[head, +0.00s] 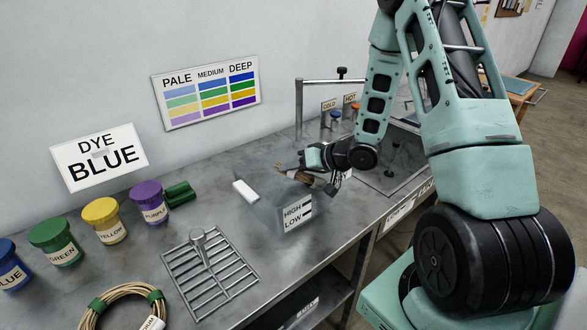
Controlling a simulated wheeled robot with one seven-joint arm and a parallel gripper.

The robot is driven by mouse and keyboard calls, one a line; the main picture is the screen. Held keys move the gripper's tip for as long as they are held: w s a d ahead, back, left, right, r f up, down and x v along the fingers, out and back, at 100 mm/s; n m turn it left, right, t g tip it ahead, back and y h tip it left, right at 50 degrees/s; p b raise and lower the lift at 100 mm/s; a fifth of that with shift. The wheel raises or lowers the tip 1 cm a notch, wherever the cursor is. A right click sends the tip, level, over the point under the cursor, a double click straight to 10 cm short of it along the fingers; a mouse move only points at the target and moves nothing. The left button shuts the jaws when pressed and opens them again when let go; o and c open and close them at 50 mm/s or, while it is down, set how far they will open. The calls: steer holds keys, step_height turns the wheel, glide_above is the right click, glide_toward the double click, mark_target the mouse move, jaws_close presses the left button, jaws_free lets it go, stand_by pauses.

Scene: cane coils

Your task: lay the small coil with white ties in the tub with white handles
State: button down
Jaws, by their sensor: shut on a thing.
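The tub (268,210) is a clear grey box on the metal bench, with a white handle (245,192) on its left side and a HIGH/LOW label on its front. My gripper (303,174) is over the tub's back right part. It is shut on a small tan-brown thing (288,168), seemingly the small coil, mostly hidden by the fingers. I cannot make out its ties, or whether it touches the tub. The tub's other handle is not clearly seen.
A larger cane coil (92,309) with green ties lies at the front left. A wire rack (210,275) with an upright post lies before the tub. Blue, green (56,242), yellow (106,220) and purple jars line the wall. Cold and hot taps (335,119) stand behind.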

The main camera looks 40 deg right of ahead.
steer(key=shift+f, duration=0.15)
steer(key=c, duration=1.1)
jaws_free()
steer(key=shift+o, duration=0.2)
steer(key=v, duration=1.2)
steer(key=shift+a, duration=0.1)
steer(key=w+a+r+n+g+h, duration=0.1)
steer(key=w+a+n+g+h, duration=0.1)
steer(key=a, duration=0.6)
steer(key=w+a+r+n+g+h, duration=0.1)
steer(key=a+r+n+g+h, duration=0.1)
steer(key=a, duration=0.6)
steer(key=s+a+r+n+g, duration=0.1)
steer(key=s+a+n+g, duration=0.2)
steer(key=s+a, duration=0.5)
steer(key=s+a+r+n+g+h, duration=0.1)
steer(key=s+a+r+n+g, duration=0.1)
steer(key=s+a, duration=0.6)
steer(key=s+g, duration=0.1)
steer(key=s, duration=0.6)
steer(key=shift+n+g, duration=0.3)
steer(key=shift+n, duration=0.1)
